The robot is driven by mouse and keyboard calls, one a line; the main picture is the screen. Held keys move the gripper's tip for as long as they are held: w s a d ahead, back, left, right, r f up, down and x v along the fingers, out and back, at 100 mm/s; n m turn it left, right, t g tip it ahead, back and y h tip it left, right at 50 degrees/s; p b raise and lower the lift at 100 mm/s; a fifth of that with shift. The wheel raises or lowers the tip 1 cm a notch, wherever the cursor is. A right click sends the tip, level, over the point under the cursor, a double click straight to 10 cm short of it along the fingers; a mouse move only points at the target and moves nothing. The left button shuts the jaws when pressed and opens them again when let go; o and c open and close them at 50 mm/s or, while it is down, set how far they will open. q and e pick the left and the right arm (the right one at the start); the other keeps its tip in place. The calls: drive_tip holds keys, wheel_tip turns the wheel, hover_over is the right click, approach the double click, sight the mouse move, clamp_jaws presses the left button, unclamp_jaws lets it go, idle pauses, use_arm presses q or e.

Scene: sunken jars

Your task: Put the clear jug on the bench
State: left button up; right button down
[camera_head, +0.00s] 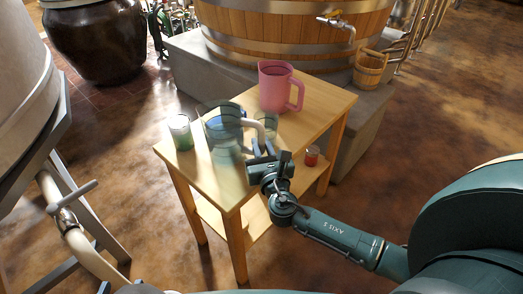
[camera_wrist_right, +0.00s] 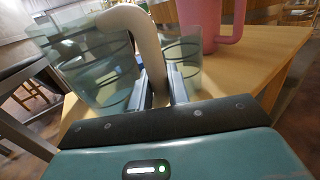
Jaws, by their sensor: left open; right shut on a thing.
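The clear jug (camera_head: 222,132) is see-through and bluish with a pale handle (camera_head: 252,123). It is over the left part of the wooden bench (camera_head: 318,105); whether its base touches the top I cannot tell. My right gripper (camera_head: 264,157) is shut on the handle's lower end. In the right wrist view the jug (camera_wrist_right: 88,68) is left of the fingers (camera_wrist_right: 160,90), with the handle between them. Dark pieces at the head view's bottom left edge look like the tips of my left gripper (camera_head: 121,288), open and empty; most of it is out of frame.
A pink jug (camera_head: 275,88) stands further back on the bench. A glass with green contents (camera_head: 180,133) stands at its left corner, and a clear glass (camera_head: 265,125) beside the jug's handle. A red glass (camera_head: 311,156) is lower at right. A wooden vat (camera_head: 290,30) stands behind.

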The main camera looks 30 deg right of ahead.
drive_tip(key=c, duration=1.3)
unclamp_jaws()
drive_tip(key=shift+f, duration=0.2)
drive_tip(key=shift+c, duration=0.2)
drive_tip(key=s+a+f+m+g+y, duration=0.2)
drive_tip(key=s+a+f+m+g, duration=0.15)
drive_tip(key=s+m, duration=0.45)
drive_tip(key=s+a+f+m+g+y, duration=0.2)
drive_tip(key=s+a+m, duration=0.3)
drive_tip(key=s, duration=0.5)
drive_tip(key=s+a+r+m+t+y, duration=0.1)
drive_tip(key=s+r+m+y, duration=0.3)
drive_tip(key=m, duration=1.3)
wheel_tip(320, 180, up, 3)
drive_tip(key=shift+s+a+r+y+p, duration=0.2)
drive_tip(key=shift+s+a+y+p, duration=0.1)
drive_tip(key=shift+s+a+p, duration=0.2)
